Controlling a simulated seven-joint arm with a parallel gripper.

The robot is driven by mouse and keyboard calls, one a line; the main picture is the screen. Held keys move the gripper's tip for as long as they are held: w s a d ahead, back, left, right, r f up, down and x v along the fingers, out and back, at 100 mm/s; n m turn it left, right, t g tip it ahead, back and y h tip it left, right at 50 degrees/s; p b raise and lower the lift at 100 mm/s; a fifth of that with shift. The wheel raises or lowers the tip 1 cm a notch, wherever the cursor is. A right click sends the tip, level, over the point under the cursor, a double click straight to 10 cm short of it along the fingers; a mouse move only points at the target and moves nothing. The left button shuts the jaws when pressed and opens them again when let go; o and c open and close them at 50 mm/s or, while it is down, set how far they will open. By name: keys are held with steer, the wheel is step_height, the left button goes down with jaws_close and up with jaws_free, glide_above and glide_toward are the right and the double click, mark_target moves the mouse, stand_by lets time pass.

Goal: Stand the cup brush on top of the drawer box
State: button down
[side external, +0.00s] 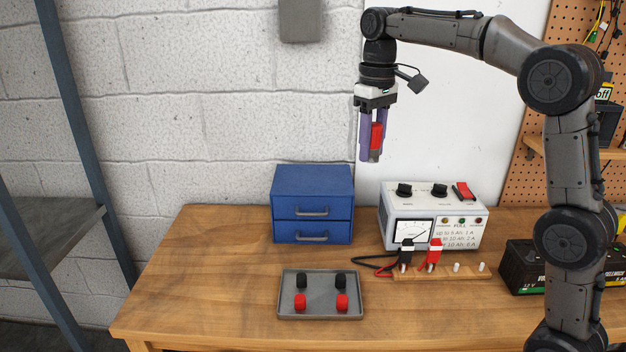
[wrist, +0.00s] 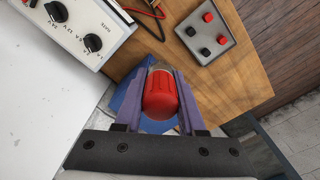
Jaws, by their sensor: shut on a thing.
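The cup brush (side external: 376,138), with a red body and a grey lower end, is held upright between the purple fingers of my gripper (side external: 370,157). In the wrist view the red body of the cup brush (wrist: 160,97) fills the space between the two fingers (wrist: 161,85). The blue drawer box (side external: 312,184) has two drawers, both closed, and stands at the back of the bench. Its flat top is bare. My gripper is well above the drawer box and to its right in the side view. In the wrist view the drawer box is mostly hidden behind the brush and fingers.
A white meter unit (side external: 432,214) stands right of the drawer box, with red and black leads to plugs on a wooden strip (side external: 460,274). A grey tray (side external: 321,314) with several red and black caps lies in front. A black battery (side external: 525,268) is at the right.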

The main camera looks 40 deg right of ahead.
steer(key=shift+w+r, duration=0.35)
steer(key=shift+r, duration=0.3)
steer(key=w+d+f, duration=0.1)
steer(key=w+f, duration=0.3)
steer(key=w, duration=0.5)
glide_above(324, 184)
steer(key=f, duration=0.5)
steer(key=shift+s, duration=0.25)
steer(key=shift+w+d+f, duration=0.1)
steer(key=shift+w+f, duration=0.05)
steer(key=shift+f, duration=0.15)
steer(key=shift+w+f, duration=0.15)
steer(key=shift+f, duration=1.5)
steer(key=c, duration=0.5)
jaws_free()
steer(key=shift+f, duration=0.1)
